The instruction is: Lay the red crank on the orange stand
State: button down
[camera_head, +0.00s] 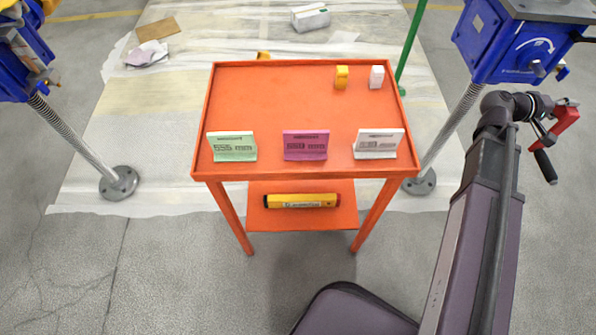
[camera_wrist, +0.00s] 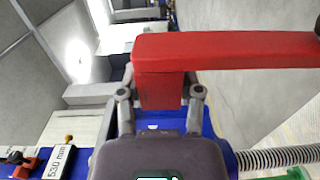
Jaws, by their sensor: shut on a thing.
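The red crank (camera_head: 565,120) with its black handle (camera_head: 545,166) is at the right of the head view, held at the end of my arm. In the wrist view the red crank (camera_wrist: 225,50) crosses the upper middle, its arm running off to the right. My gripper (camera_wrist: 160,95) is shut on the crank's block-like end; it also shows in the head view (camera_head: 548,115). The orange stand (camera_head: 270,90) is in the middle of the head view, left of my gripper and apart from the crank.
Green (camera_head: 232,147), magenta (camera_head: 306,145) and white (camera_head: 378,144) signs stand along the stand's front edge. A yellow item (camera_head: 341,77) and a white item (camera_head: 376,77) are at its back right. Blue jacks flank it left (camera_head: 20,55) and right (camera_head: 500,40). The stand's centre is clear.

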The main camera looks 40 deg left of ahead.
jog(key=shift+r, duration=0.2)
notch_tip(320, 180, up, 37)
jog(key=p, duration=3.7)
jog(key=shift+r+p, duration=0.15)
jog(key=shift+p, duration=0.15)
jog(key=shift+a, duration=0.15)
jog(key=shift+a, duration=0.45)
jog(key=shift+d, duration=0.1)
